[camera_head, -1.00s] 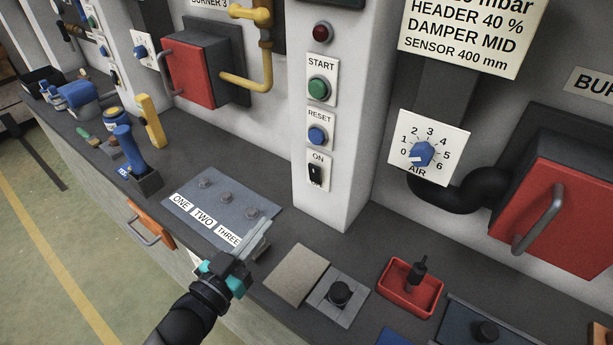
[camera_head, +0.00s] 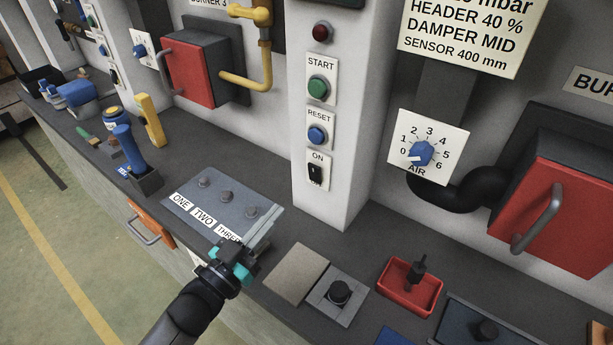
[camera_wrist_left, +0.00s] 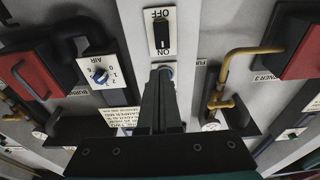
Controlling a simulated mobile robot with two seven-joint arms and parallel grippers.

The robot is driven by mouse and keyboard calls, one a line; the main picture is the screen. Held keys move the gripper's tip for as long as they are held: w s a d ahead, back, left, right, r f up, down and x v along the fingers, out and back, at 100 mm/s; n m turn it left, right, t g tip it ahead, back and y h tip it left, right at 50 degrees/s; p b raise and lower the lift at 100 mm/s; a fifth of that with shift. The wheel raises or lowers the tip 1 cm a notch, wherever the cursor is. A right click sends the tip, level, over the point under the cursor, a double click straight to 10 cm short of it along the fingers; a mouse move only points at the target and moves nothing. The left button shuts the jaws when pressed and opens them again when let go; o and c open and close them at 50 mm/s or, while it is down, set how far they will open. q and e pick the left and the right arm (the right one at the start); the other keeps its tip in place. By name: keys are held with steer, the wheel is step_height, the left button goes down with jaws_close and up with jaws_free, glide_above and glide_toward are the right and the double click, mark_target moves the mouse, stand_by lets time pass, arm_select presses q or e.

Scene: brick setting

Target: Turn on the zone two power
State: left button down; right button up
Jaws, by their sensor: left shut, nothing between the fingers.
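A blue-grey panel (camera_head: 185,202) lies on the dark counter with three round grey knobs, labelled ONE, TWO (camera_head: 204,217) and THREE. The middle knob (camera_head: 226,197) stands behind the TWO label. My left gripper (camera_head: 268,232) is shut and empty at the panel's right front corner, and hides part of the THREE label. I cannot tell if it touches the panel. Its closed fingers (camera_wrist_left: 160,100) point toward the white pillar in the left wrist view. The three-knob panel cannot be made out there. My right gripper is not in view.
The pillar carries a red lamp (camera_head: 323,32), a green START button (camera_head: 318,88), a blue RESET button (camera_head: 317,134) and a black ON rocker (camera_head: 316,173). Right of the panel are a beige plate (camera_head: 297,273), a black knob (camera_head: 339,291) and a red tray (camera_head: 398,296).

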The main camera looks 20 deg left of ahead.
mark_target(316, 168)
arm_select(q)
steer(key=x, duration=1.1)
steer(key=shift+w, duration=0.1)
steer(key=p, duration=0.1)
steer(key=r+p, duration=0.1)
steer(key=p, duration=0.1)
steer(key=shift+w+d+g, duration=0.15)
steer(key=shift+w+g, duration=0.15)
steer(key=shift+g, duration=0.1)
steer(key=shift+f, duration=0.35)
